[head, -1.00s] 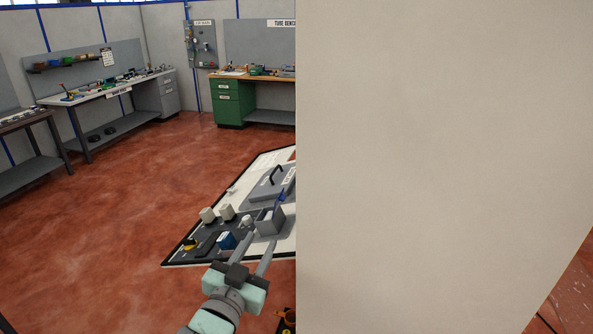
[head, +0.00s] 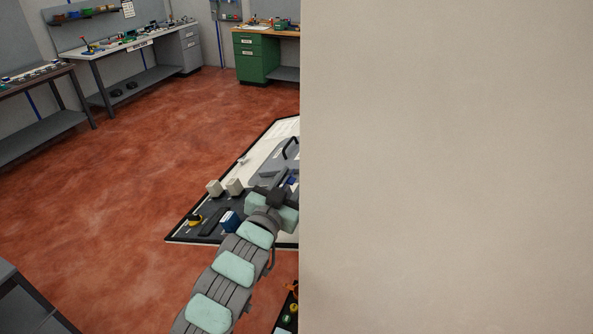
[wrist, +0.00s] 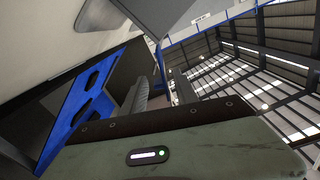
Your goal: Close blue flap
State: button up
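A blue panel (wrist: 75,120) with dark slots stands close by at the left of the wrist view. I cannot tell whether it is the blue flap. In the head view a small blue part (head: 292,181) shows just beyond my gripper (head: 272,198), beside the pale wall-like surface. My gripper is over the near part of the board, and its fingertips are hidden there.
A large beige surface (head: 445,165) hides the right half of the head view. The board (head: 262,150) carries two pale blocks (head: 224,187), a blue block (head: 231,222) and a yellow-black part (head: 195,220). Red floor to the left is clear; benches stand behind.

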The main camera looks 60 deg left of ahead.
jog(key=shift+x, duration=1.55)
jog(key=shift+f, duration=0.1)
jog(key=shift+c, duration=0.2)
grip_shut()
